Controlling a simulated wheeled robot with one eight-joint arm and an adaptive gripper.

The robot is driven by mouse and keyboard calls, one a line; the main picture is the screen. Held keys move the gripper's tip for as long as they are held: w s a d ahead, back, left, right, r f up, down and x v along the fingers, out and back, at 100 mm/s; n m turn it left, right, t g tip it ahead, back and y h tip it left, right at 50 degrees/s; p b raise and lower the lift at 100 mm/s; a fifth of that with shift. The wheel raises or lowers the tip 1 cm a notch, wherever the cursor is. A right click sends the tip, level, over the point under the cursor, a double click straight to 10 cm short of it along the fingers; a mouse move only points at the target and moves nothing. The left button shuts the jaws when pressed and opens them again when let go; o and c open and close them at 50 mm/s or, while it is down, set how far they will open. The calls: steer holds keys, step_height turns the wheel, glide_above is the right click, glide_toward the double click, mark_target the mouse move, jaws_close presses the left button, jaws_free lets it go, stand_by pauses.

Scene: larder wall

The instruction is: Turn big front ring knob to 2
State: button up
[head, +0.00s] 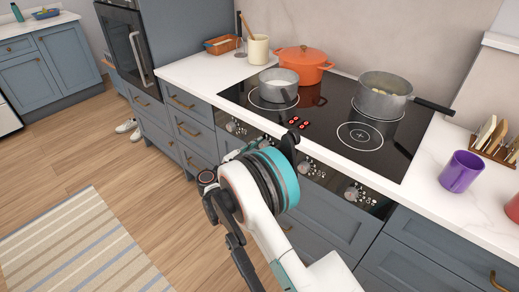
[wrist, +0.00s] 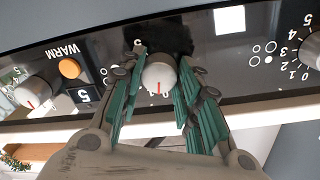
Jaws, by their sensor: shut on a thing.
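In the wrist view, which shows the panel upside down, a round silver-white knob (wrist: 159,73) sits between the green-padded fingers of my gripper (wrist: 160,66). The fingers are closed on its two sides. Its red mark points down in the picture; small digits just below are partly hidden, so I cannot read the setting surely. The ring symbol beside this knob is mostly covered by a finger. In the head view my gripper is at the front control panel (head: 330,177), largely hidden behind my wrist, and the held knob is hidden.
Other knobs sit on the panel, one to the left (wrist: 33,91) and one to the right (wrist: 312,48) in the wrist view. An orange WARM button (wrist: 69,68) is nearby. Above, the hob (head: 330,118) carries a grey pot (head: 382,95), a saucepan (head: 278,85) and an orange casserole (head: 303,62).

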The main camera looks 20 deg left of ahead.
steer(key=m, duration=0.4)
steer(key=shift+m+y, duration=0.4)
steer(key=shift+m, duration=2.2)
steer(key=o, duration=1)
steer(key=shift+o, duration=0.2)
steer(key=shift+s+r, duration=0.1)
steer(key=v, duration=1.1)
steer(key=shift+s+a, duration=0.25)
steer(key=shift+s, duration=0.05)
